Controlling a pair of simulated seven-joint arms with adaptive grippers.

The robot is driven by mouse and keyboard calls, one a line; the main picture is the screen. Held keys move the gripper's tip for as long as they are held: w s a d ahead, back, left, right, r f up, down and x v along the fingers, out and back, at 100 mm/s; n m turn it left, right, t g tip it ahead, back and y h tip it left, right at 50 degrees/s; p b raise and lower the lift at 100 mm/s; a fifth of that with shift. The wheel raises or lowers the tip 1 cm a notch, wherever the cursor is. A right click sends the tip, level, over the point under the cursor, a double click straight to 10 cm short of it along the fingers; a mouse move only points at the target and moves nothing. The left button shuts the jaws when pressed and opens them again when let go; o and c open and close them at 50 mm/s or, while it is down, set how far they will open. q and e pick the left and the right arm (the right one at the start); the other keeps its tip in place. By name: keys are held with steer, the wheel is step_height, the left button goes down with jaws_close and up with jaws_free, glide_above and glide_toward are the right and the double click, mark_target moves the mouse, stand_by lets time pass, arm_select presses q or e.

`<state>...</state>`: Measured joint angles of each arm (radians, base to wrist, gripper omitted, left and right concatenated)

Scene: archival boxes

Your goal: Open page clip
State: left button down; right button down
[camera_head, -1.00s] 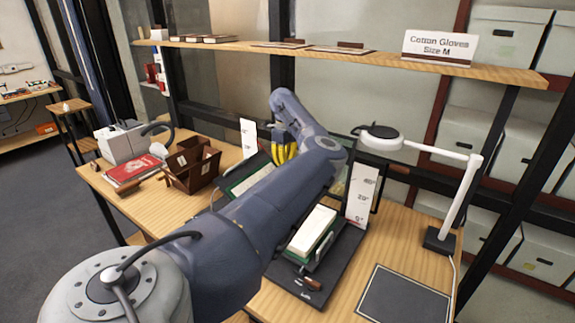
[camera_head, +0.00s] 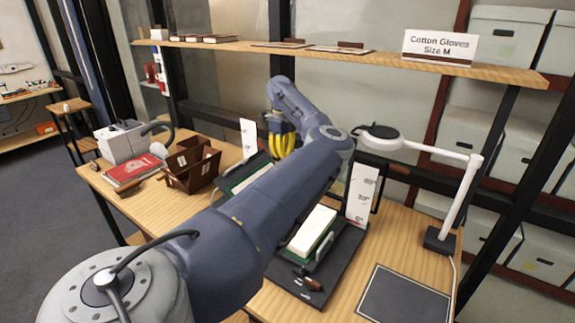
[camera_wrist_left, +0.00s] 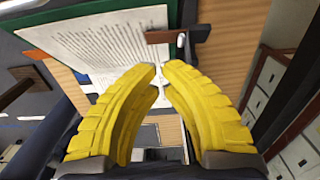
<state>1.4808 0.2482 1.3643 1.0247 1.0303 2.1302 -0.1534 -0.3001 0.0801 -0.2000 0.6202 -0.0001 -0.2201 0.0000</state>
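The yellow fingers of my left gripper (camera_head: 284,143) show beyond my forearm in the head view, over the back of the book stand. In the left wrist view my left gripper (camera_wrist_left: 161,67) has its fingertips close together, with a narrow empty gap between them. Beyond them lies a printed page (camera_wrist_left: 105,48) on a green cover (camera_wrist_left: 90,12). A dark brown clip bar with a metal piece, which looks like the page clip (camera_wrist_left: 178,36), lies at the page's right edge, just past the fingertips. I see no contact with it. My right gripper is not in view.
A lamp (camera_head: 473,205) stands on the right of the wooden table (camera_head: 405,238), beside a dark mat (camera_head: 402,297). A white scale board (camera_head: 362,194) stands behind the stand. A brown box (camera_head: 192,168) and a red book (camera_head: 131,169) are at left. A shelf (camera_head: 345,55) runs above.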

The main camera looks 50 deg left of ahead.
arm_select(q)
step_height(320, 180, up, 6)
steer(key=s, duration=0.1)
steer(key=shift+s+d, duration=0.25)
steer(key=shift+s, duration=0.1)
steer(key=shift+f, duration=0.1)
stand_by(0.3)
